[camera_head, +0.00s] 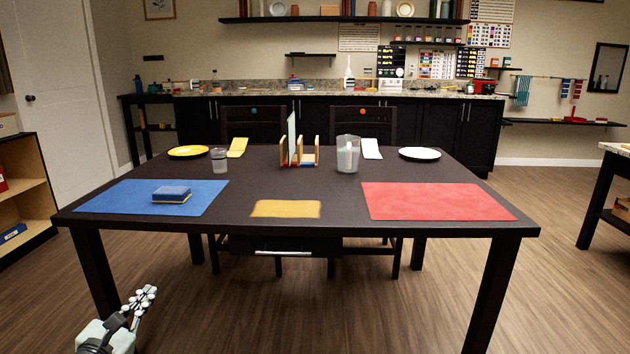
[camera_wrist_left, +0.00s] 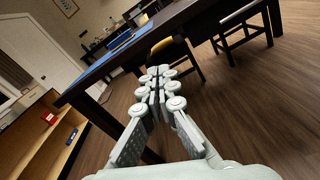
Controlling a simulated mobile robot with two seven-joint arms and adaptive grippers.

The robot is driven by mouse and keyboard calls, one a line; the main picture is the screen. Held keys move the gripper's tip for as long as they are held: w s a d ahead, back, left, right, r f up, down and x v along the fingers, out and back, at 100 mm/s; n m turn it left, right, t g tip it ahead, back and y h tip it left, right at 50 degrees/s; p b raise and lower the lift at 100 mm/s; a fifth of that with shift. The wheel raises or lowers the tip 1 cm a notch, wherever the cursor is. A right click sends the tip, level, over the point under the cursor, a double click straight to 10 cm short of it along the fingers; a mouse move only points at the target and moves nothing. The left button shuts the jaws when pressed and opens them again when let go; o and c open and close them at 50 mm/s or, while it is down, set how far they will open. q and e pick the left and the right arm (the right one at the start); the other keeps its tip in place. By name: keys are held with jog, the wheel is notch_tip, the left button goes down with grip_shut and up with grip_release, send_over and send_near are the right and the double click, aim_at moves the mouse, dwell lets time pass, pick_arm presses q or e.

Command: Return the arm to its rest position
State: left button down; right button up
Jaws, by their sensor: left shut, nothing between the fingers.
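My left gripper (camera_head: 147,294) is low at the bottom left of the head view, in front of the table's left front leg and below the tabletop. In the left wrist view my left gripper (camera_wrist_left: 158,72) has its fingers together with nothing between them. It points toward the dark table (camera_wrist_left: 150,38), whose edge and legs show beyond it. It appears apart from the table. My right gripper is not in either view.
The dark table (camera_head: 292,190) holds a blue mat (camera_head: 110,197) with a sponge-like block (camera_head: 172,194), a red mat (camera_head: 435,201), a yellow cloth (camera_head: 286,209), plates and a clear pitcher (camera_head: 347,155). A wooden shelf (camera_head: 28,190) stands left. Open floor lies in front.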

pick_arm(q)
jog(key=a+r+m, duration=0.3)
jog(key=a+r, duration=0.2)
jog(key=a, duration=0.1)
jog(key=s+d+f+m+g, duration=0.1)
jog(key=s+f+m+g, duration=0.35)
jog(key=f+m, duration=0.45)
jog(key=s+d+f+m+g, duration=0.1)
jog(key=s+f+m+g, duration=0.35)
jog(key=f, duration=0.75)
jog(key=s+a+f+m+g+y, duration=0.3)
jog(key=s+f+m, duration=0.3)
jog(key=s+m, duration=0.4)
jog(key=s+a+f+m+g+y, duration=0.25)
jog(key=s+f+m, duration=0.25)
jog(key=s+m, duration=0.45)
jog(key=s+d+f+n+h, duration=0.1)
jog(key=d+f, duration=0.1)
jog(key=d, duration=0.6)
jog(key=s+d+f+n+h, duration=0.2)
jog(key=d+f, duration=0.1)
jog(key=d, duration=0.6)
jog(key=shift+d+f, duration=0.2)
